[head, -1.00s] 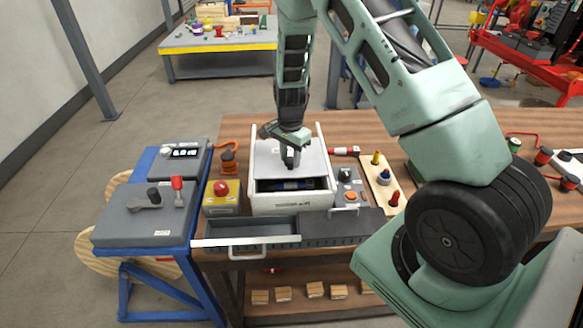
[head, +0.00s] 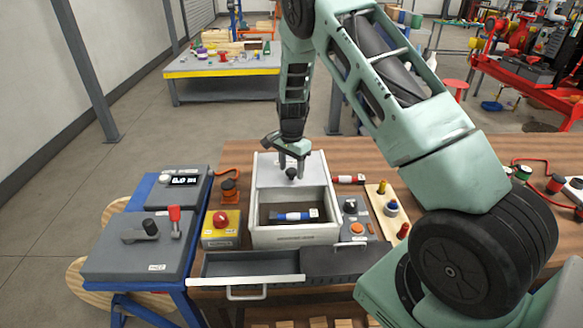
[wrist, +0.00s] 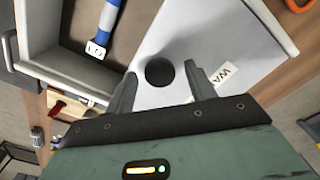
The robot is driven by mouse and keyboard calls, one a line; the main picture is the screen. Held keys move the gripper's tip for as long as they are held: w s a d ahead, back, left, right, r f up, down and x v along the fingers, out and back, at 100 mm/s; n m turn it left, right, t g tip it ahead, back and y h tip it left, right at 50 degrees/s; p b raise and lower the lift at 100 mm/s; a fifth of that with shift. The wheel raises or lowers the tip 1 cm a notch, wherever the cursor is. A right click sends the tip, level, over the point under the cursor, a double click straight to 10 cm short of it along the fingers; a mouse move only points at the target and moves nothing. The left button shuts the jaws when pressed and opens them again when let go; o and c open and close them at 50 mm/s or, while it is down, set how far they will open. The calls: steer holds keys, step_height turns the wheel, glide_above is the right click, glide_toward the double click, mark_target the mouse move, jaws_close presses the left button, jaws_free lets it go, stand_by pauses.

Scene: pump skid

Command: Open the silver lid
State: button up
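The silver lid (head: 275,172) lies flat over the back part of a white box (head: 295,236). The front part of the box is uncovered, and a blue-and-white cylinder (head: 296,215) lies inside. The lid (wrist: 205,45) also shows in the wrist view, with a partly cut-off label. Its round black knob (head: 291,173) shows in the wrist view (wrist: 159,71) too. My gripper (head: 291,160) is over the lid at the knob. In the wrist view its fingers (wrist: 160,85) are spread, one on each side of the knob, with gaps showing between them and it.
A yellow box with a red button (head: 221,226) stands left of the white box. A grey control panel (head: 355,215) and a peg board (head: 388,210) stand to its right. A drawer-like grey tray (head: 250,268) with a handle is in front.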

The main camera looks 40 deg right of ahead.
steer(key=shift+r, duration=0.1)
step_height(320, 180, up, 17)
steer(key=b, duration=0.3)
stand_by(0.4)
steer(key=shift+r, duration=0.1)
steer(key=s+a+r+n+y, duration=0.1)
steer(key=s+a+n, duration=0.45)
steer(key=a, duration=0.65)
steer(key=s+a+n, duration=0.5)
steer(key=s+a, duration=0.2)
steer(key=a, duration=0.4)
steer(key=s+a+n, duration=0.2)
steer(key=s+n, duration=0.2)
steer(key=s, duration=0.3)
steer(key=s+a+f+n, duration=0.1)
steer(key=s+a+n, duration=0.2)
steer(key=s, duration=0.4)
steer(key=s+a+f+n, duration=0.1)
steer(key=s+a+n, duration=0.2)
steer(key=s+n, duration=0.3)
steer(key=shift+s, duration=0.95)
